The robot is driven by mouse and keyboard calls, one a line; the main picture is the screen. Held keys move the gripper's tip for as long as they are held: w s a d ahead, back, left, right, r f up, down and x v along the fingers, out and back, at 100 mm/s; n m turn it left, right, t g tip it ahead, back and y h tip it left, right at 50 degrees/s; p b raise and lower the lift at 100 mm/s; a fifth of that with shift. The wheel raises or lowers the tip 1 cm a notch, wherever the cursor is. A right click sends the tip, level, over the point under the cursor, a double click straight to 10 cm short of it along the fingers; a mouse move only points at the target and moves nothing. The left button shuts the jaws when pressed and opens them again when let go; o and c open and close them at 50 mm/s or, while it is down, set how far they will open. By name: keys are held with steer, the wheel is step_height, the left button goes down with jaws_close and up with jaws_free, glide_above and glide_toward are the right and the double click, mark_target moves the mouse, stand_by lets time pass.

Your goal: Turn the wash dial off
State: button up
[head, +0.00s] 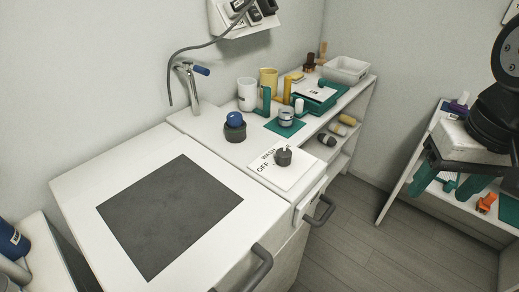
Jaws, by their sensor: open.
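The wash dial (284,157) is a dark grey round knob with a small pale mark near its top. It stands on a white label plate (290,178) on the counter, near the front edge. The words WASH and OFF are printed to its left on the plate. I cannot tell for sure which word the dial points at. My gripper (446,190) is at the right, with two teal fingers spread apart and nothing seen between them. It is well to the right of the dial and apart from it.
A dark grey handle (320,211) juts from the front below the dial. Left lies a dark panel (168,215) with another handle (246,272). Behind the dial stand a blue ball on a dark holder (235,130), a jar (286,116) and mugs. A side shelf (405,180) is near my gripper.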

steer(key=w+a+m, duration=0.2)
steer(key=w+a, duration=0.1)
steer(key=w, duration=0.4)
steer(key=m+g, duration=0.1)
steer(key=m, duration=0.6)
glide_above(283, 152)
steer(key=f, duration=0.8)
steer(key=shift+s+d+f, duration=0.15)
steer(key=shift+d+f, duration=0.05)
steer(key=shift+a+f+m, duration=0.2)
steer(key=shift+f+m, duration=0.1)
step_height(283, 152, down, 7)
steer(key=shift+f, duration=0.2)
steer(key=c, duration=1)
